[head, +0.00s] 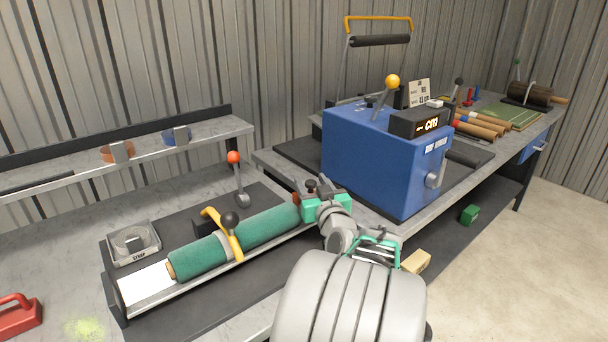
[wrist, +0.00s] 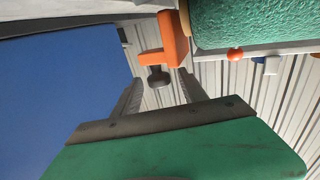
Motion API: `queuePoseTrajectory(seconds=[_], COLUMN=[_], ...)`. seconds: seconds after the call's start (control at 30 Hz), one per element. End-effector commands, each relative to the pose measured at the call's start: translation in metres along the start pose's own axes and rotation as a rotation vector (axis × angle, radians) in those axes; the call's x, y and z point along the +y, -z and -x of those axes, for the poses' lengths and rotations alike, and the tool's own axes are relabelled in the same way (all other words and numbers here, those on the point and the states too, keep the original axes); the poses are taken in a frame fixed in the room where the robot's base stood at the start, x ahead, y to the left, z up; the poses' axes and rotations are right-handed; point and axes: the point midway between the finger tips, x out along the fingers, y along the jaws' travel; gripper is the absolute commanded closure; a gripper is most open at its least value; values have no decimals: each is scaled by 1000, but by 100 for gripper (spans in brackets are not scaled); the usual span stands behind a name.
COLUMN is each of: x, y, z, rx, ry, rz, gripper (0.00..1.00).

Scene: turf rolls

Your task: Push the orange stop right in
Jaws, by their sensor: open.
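The orange stop (wrist: 174,42) is at the near end of the green turf roll (wrist: 250,22) in the wrist view, close to its tan core end; I cannot tell if they touch. A dark knob (wrist: 158,78) sits on its orange side arm. In the head view the stop (head: 297,198) shows only partly, at the roll's right end beside my gripper. The turf roll (head: 270,228) lies in a pale trough under a yellow clamp. My gripper (head: 318,193) is open, its two fingers (wrist: 160,82) apart, with the knob in view between or just beyond their tips.
A blue machine (head: 370,160) with a yellow-knobbed lever stands just right of and behind my gripper. A red-knobbed lever (head: 238,180) rises behind the trough. A strap dispenser (head: 133,243) is at the trough's left end, and a red-handled tool (head: 18,315) lies at far left.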

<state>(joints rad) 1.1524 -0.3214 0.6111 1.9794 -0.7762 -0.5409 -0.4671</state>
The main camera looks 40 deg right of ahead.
Motion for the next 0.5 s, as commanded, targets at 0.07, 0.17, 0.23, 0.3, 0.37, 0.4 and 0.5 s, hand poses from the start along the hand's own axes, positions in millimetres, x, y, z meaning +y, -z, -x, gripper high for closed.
queuePoseTrajectory(seconds=[0.07,0.17,0.23,0.3,0.37,0.4,0.5], x=[-2,-1,-1,-2,-2,-2,-2], y=[0,0,0,0,0,0,0], z=[-16,-29,-35,-37,-37,-37,-37], rx=[-2,-2,-1,-1,0,0,-1], ry=[4,2,2,2,2,2,3], rz=[0,-1,0,0,0,0,0], gripper=[50,50,50,50,50,50,50])
